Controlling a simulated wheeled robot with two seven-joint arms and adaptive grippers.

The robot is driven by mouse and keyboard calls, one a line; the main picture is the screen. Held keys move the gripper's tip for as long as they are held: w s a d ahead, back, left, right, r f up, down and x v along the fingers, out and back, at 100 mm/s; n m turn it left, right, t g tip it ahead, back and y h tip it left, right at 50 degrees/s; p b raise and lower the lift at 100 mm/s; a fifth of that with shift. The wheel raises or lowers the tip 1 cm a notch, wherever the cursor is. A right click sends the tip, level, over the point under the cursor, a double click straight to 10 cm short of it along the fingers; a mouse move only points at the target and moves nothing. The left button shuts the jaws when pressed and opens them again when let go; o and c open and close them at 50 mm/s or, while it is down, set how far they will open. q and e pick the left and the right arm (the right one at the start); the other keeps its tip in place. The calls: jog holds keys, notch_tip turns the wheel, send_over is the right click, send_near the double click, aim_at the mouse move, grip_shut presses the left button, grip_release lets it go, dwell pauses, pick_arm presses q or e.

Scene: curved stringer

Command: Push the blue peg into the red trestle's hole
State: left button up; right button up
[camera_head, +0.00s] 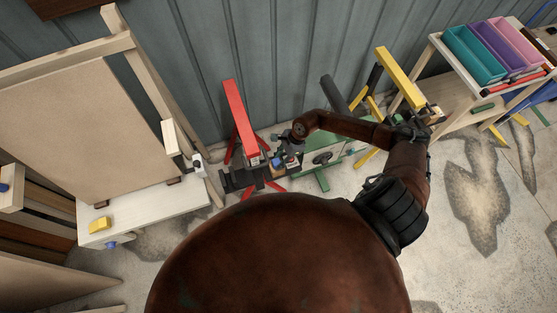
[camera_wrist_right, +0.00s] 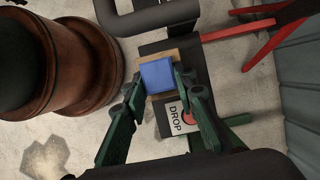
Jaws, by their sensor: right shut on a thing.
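The red trestle (camera_head: 238,115) stands near the corrugated wall, its red legs splayed on the floor. Its red legs also show at the upper right of the right wrist view (camera_wrist_right: 238,32). The blue peg (camera_wrist_right: 158,76) shows as a square blue block against a light wooden piece (camera_wrist_right: 147,95); a small bit of blue shows in the head view (camera_head: 277,163). My right gripper (camera_head: 287,158) is beside the trestle's foot. In the wrist view its dark green fingers (camera_wrist_right: 160,82) are shut on the blue peg. The trestle's hole cannot be made out. My left gripper is out of view.
A dark board with a DROP label (camera_wrist_right: 178,118) lies by the peg. A green trestle (camera_head: 322,172) and a yellow trestle (camera_head: 400,78) stand to the right. A bench with an upright panel (camera_head: 85,120) is at left. A rack with coloured bins (camera_head: 475,55) is far right.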

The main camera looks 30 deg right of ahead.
jog(key=shift+f, duration=0.25)
jog(key=o, duration=1.1)
jog(key=shift+o, duration=0.2)
jog(key=v, duration=1.2)
